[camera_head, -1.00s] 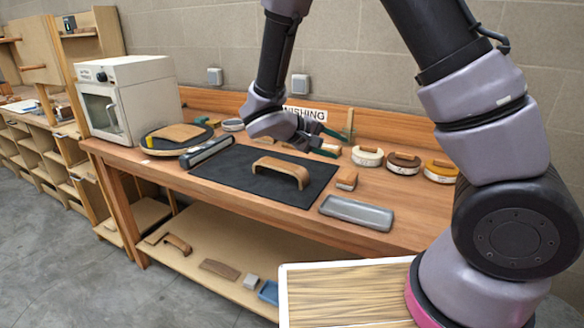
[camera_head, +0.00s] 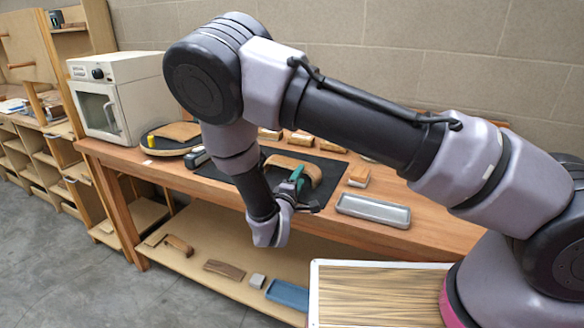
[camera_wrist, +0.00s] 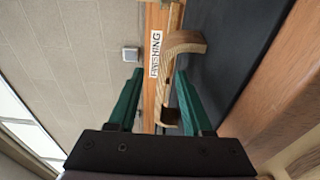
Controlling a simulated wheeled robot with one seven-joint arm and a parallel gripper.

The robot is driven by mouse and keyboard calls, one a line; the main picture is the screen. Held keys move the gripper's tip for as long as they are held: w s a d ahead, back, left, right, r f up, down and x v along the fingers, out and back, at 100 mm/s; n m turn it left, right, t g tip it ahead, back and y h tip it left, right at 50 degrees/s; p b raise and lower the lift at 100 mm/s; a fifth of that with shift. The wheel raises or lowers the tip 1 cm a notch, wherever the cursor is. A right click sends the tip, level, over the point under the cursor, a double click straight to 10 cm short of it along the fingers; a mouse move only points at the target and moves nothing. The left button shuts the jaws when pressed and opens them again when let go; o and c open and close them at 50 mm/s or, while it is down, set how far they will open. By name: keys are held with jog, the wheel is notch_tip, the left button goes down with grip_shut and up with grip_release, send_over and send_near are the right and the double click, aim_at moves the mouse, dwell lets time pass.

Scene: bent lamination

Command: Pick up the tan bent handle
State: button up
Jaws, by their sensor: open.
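The tan bent handle (camera_head: 308,172) lies on the black mat (camera_head: 225,172) on the bench, partly hidden behind my gripper. My gripper (camera_head: 305,190) is at the handle's near side, by the mat's front edge. In the wrist view its green fingers (camera_wrist: 158,74) are spread apart. The handle (camera_wrist: 183,42) shows there as a curved strip of layered wood. Its bar appears between the fingers, close to the right one, which overlaps the handle's inner side. I cannot tell whether either finger touches it.
A grey tray (camera_head: 373,210) and a small wooden block (camera_head: 359,176) stand right of the mat. A white oven (camera_head: 118,95) stands at the bench's left end. Another bent wooden piece (camera_head: 178,244) and a blue tray (camera_head: 288,294) lie on the lower shelf.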

jog(key=x, duration=0.6)
jog(key=shift+w+f, duration=0.2)
jog(key=shift+w, duration=0.2)
grip_shut()
